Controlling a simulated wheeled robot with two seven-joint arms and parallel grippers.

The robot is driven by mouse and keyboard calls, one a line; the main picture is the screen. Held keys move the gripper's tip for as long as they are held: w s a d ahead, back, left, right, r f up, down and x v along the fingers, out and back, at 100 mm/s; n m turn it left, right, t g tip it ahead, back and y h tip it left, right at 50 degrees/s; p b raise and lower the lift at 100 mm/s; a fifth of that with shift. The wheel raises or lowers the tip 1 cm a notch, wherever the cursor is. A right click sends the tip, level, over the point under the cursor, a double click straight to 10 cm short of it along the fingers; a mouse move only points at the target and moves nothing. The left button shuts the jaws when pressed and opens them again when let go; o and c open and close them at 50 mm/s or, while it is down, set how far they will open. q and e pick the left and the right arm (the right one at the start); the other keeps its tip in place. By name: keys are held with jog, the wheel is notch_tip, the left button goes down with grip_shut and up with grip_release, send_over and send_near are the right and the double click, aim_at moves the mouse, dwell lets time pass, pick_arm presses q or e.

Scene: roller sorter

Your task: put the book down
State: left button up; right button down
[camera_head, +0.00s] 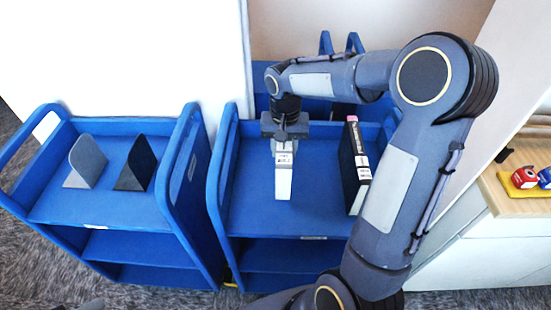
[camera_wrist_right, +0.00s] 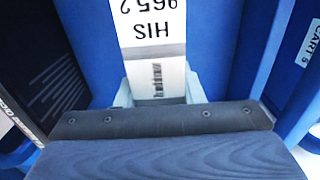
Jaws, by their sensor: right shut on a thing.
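My right gripper (camera_head: 285,143) reaches in over the middle blue cart and is shut on a pale grey book (camera_head: 284,182), gripping it near its upper end. The book is upright, spine facing the head camera, with a white label. In the right wrist view the book (camera_wrist_right: 153,50) shows a label reading HIS 965.2 and sits between the pale fingers of the gripper (camera_wrist_right: 160,88). Its lower end appears at the cart's top shelf (camera_head: 250,208); I cannot tell whether it touches. My left gripper is not in view.
A black book (camera_head: 354,165) with a pink-topped spine stands right of the held book, with a gap between. A left cart (camera_head: 100,208) carries a grey bookend (camera_head: 87,160) and a black bookend (camera_head: 136,165). A wooden counter (camera_head: 515,200) is at right.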

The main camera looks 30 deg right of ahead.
jog(key=shift+w+a+f, duration=0.25)
jog(key=shift+w+f, duration=0.1)
jog(key=shift+f, duration=0.65)
jog(key=shift+w+a+f, duration=0.25)
jog(key=shift+w+f, duration=0.15)
jog(key=shift+f, duration=0.65)
jog(key=shift+w+a+f, duration=0.25)
jog(key=shift+w+f, duration=0.1)
jog(key=shift+f, duration=0.65)
jog(key=shift+f, duration=0.15)
jog(key=c, duration=1)
grip_release()
jog(key=shift+o, duration=0.2)
notch_tip(320, 180, up, 11)
jog(key=s+a+r+n+t+y, duration=0.1)
jog(key=s+r, duration=0.2)
jog(key=s, duration=0.3)
jog(key=s+a+r+n+t+y, duration=0.1)
jog(key=s+r+t, duration=0.1)
jog(key=s, duration=0.4)
jog(key=s+a+f+n+t+y, duration=0.1)
jog(key=s+a, duration=0.4)
jog(key=s, duration=0.5)
jog(key=shift+s+f+n+t+y+p, duration=0.3)
jog(key=shift+f+n+t+y+p, duration=0.1)
jog(key=shift+f+n+t, duration=0.45)
